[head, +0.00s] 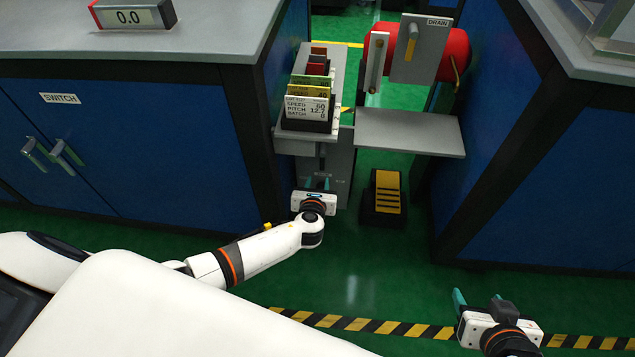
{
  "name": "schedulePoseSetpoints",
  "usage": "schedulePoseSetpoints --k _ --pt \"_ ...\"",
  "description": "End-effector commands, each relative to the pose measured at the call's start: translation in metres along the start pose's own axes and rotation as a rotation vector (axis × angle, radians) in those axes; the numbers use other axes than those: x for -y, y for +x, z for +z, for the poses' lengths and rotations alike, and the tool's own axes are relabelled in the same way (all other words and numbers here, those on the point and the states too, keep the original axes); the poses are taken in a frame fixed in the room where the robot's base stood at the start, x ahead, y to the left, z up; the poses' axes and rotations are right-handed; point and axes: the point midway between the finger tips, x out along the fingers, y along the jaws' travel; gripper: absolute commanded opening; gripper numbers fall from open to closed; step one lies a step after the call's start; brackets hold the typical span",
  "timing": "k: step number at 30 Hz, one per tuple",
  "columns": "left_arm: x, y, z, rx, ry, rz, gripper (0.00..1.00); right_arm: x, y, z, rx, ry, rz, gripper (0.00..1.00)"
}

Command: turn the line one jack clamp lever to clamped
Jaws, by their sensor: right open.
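I cannot make out a jack clamp lever for certain. My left gripper (317,184) is low in front of the grey stand (340,170) under the card shelf, its teal fingertips pointing at the stand. A small gap shows between those fingers, but whether anything is between them is too small to tell. A dark slot or rod (322,157) shows on the stand just above the fingertips. My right gripper (477,297) is open and empty over the green floor at the lower right, well apart from the stand.
A card rack (307,107) stands on the shelf above my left gripper. A red drum (453,55) with a DRAIN plate (432,50) is behind a grey ledge (410,132). A black and yellow pedal (387,192) is on the floor. Blue cabinets flank the gap.

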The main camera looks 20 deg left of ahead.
Motion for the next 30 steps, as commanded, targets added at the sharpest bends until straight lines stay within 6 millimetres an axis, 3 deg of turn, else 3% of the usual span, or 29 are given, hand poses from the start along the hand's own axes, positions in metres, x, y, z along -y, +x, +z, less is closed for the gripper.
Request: schedulePoseSetpoints --k 15,18,20,23,27,30 --pt "0.000 0.000 0.000 0.000 -0.002 0.000 0.36 0.000 0.000 -0.001 -0.002 0.000 0.000 0.61" --pt "-0.003 -0.007 0.002 0.016 -0.079 0.001 0.36 0.000 0.000 -0.001 -0.002 0.000 0.000 0.61" --pt "-0.007 -0.019 0.005 0.043 -0.209 -0.002 0.36 0.000 0.000 -0.001 -0.002 0.000 0.000 0.61" --pt "-0.014 -0.052 0.010 0.122 -0.580 -0.021 0.36 0.000 0.000 0.000 -0.002 0.000 0.000 0.61" --pt "-0.015 -0.113 0.007 0.267 -1.264 -0.109 0.36 0.000 0.000 0.000 -0.002 0.000 0.000 0.61" --pt "-0.009 -0.149 -0.001 0.347 -1.665 -0.190 0.36 0.000 0.000 -0.001 -0.002 0.000 0.000 0.61"
